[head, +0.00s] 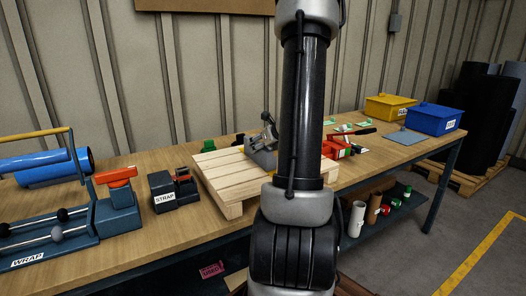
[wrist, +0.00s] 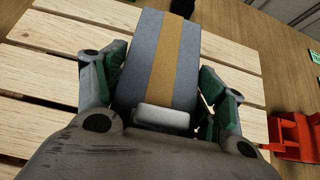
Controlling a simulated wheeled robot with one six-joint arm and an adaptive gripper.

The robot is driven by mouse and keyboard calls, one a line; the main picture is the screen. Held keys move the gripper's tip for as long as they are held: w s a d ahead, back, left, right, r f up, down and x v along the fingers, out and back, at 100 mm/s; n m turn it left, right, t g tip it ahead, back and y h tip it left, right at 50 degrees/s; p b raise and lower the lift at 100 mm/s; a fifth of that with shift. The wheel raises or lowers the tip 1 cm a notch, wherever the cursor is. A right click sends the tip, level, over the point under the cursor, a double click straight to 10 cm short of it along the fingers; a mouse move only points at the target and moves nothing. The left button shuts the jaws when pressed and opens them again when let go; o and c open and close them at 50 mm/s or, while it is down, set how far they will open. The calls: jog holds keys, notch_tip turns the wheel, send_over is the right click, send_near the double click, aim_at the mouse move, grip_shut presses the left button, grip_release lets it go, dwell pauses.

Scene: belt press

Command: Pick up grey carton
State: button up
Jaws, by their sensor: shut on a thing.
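The grey carton (wrist: 182,57) has a tan stripe down its middle and lies between the two fingers of my gripper (wrist: 160,85) in the wrist view. The fingers are shut on its sides. Wooden pallet slats show around and below it; I cannot tell whether the carton touches them. In the head view the carton (head: 262,158) is a small grey patch over the wooden pallet (head: 228,181), partly hidden by my arm. My gripper (head: 265,135) shows only in part there, at the carton.
The pallet lies on a long wooden bench (head: 130,245). Left of it are a strap box (head: 163,199) and a blue wrap roller (head: 40,167). Red tools (head: 345,146) lie to the right, with a yellow bin (head: 390,108) and a blue bin (head: 432,121) farther along.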

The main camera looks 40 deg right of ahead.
jog(key=shift+r, duration=0.35)
jog(key=c, duration=0.4)
notch_tip(320, 180, up, 9)
jog(key=shift+r, duration=0.15)
